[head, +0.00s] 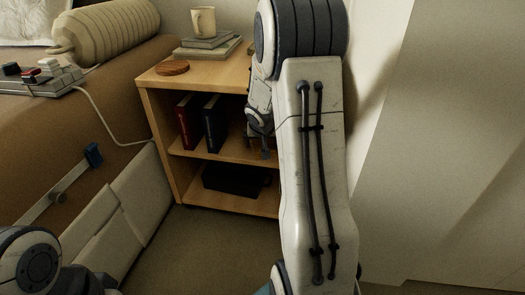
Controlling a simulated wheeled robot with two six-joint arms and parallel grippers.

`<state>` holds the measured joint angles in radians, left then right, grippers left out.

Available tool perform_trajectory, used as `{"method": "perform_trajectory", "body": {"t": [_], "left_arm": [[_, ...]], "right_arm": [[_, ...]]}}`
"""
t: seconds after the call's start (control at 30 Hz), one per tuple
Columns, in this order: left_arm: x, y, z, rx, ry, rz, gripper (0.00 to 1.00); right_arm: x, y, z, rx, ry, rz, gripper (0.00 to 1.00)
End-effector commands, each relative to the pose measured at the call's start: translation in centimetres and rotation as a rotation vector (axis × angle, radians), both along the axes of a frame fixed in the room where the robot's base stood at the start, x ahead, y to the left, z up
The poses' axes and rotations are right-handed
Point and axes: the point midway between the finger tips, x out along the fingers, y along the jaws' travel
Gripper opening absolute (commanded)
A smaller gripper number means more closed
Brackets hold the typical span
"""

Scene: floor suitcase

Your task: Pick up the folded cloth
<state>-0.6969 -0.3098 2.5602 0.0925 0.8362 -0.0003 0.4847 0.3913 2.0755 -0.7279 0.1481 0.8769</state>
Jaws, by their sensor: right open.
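I cannot make out a folded cloth in the head view. My right arm comes up from the bottom and bends at the top, covering the right part of the wooden shelf unit (160,120). My right gripper (258,149) hangs in front of the shelf unit's right side, pointing down near the middle shelf. It is open, and I see nothing between its fingers. What lies behind it and the arm is hidden. A joint of my left arm shows at the bottom left, but its gripper is out of view.
A mug (203,22) stands on stacked books (207,46) beside a wooden coaster (172,68). Upright books (211,124) stand inside, with a black box (235,181) below. A bed with a bolster (110,30) is left. Some floor (215,235) is clear.

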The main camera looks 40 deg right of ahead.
Motion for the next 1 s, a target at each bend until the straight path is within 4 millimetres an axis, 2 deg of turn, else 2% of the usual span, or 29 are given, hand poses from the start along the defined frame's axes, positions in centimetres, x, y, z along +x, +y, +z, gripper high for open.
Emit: {"method": "perform_trajectory", "body": {"t": [0.1, 0.3, 0.73, 1.0], "left_arm": [[0.0, 0.0, 0.1, 0.000, 0.000, 0.000, 0.50], [0.0, 0.0, 0.1, -0.001, -0.001, 0.000, 0.50], [0.0, 0.0, 0.8, -0.001, -0.001, 0.000, 0.50], [0.0, 0.0, -1.7, 0.000, 0.000, 0.000, 0.50]], "right_arm": [[0.0, 0.0, 0.1, 0.000, 0.000, 0.000, 1.00], [0.0, 0.0, 0.1, 0.000, 0.000, 0.000, 0.27], [-0.1, 0.1, 0.9, 0.000, 0.000, 0.001, 0.26], [-3.5, 2.8, 0.5, -0.001, -0.002, 0.001, 0.26]]}}
